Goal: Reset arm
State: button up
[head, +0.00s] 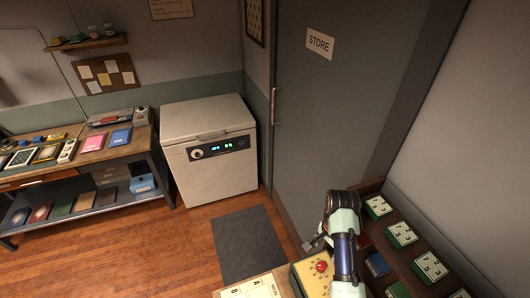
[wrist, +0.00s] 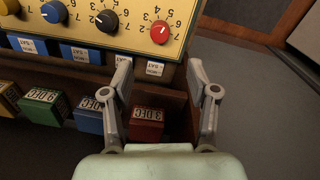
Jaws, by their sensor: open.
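My gripper (wrist: 163,95) is open and empty in the wrist view, its two grey fingers spread apart. A red block (wrist: 147,122) with a white "9 DEC" label sits between and beyond the fingers, in a row of blocks. I cannot tell how far the fingertips are from it. In the head view my arm (head: 345,235) reaches over the counter at the lower right, and my gripper's fingers (head: 318,244) show only small beside the yellow panel.
A yellow panel (wrist: 125,38) with coloured knobs stands just beyond the fingers. Blue (wrist: 88,118) and green (wrist: 42,105) blocks sit left of the red one. A white chest freezer (head: 210,150), a workbench (head: 140,145) and a door marked STORE (head: 340,90) stand farther off.

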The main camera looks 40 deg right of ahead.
jog(key=w+a+r+n+t+h+p, duration=0.1)
jog(key=w+a+r+n+t+p, duration=0.2)
jog(key=a, duration=0.4)
jog(key=w+a+r+n+t+h, duration=0.1)
jog(key=w+a+r+n, duration=0.3)
jog(key=w+a+r, duration=0.15)
jog(key=w+a+r+n+t+h+p, duration=0.1)
jog(key=w+a+r+n+t+p, duration=0.2)
jog(key=a, duration=0.4)
jog(key=s+a+r+n+t+y+p, duration=0.2)
jog(key=a+r+n+t, duration=0.4)
jog(key=a+r, duration=1.2)
jog(key=s+a+n+y, duration=0.1)
jog(key=s+a+n, duration=0.1)
jog(key=a+n, duration=0.1)
jog(key=shift+n, duration=0.3)
